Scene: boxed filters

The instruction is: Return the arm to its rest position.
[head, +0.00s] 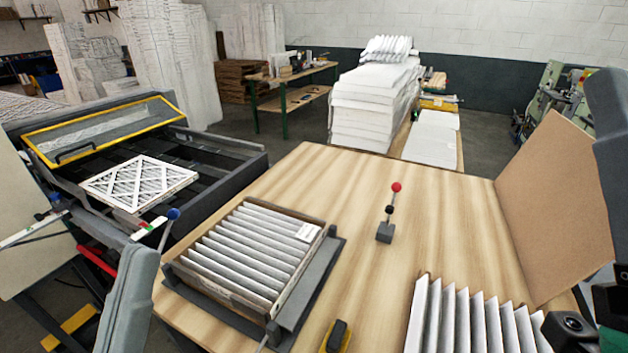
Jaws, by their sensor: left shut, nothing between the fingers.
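My left arm (128,298) rises at the bottom left. Of my left gripper, only a thin tip (264,340) shows at the bottom edge, beside the front corner of the dark grey filter holder; it is shut and empty, and the rest is cut off by the picture edge. Parts of my right arm (608,135) show at the right edge, but its fingers do not.
The holder (325,262) bears a boxed pleated filter (250,250) on the wooden table (345,205). More pleats (470,315) stand at the front right, near a leaning brown board (555,205). A red-knobbed lever (386,230) stands mid-table; a yellow-black item (337,336) lies in front.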

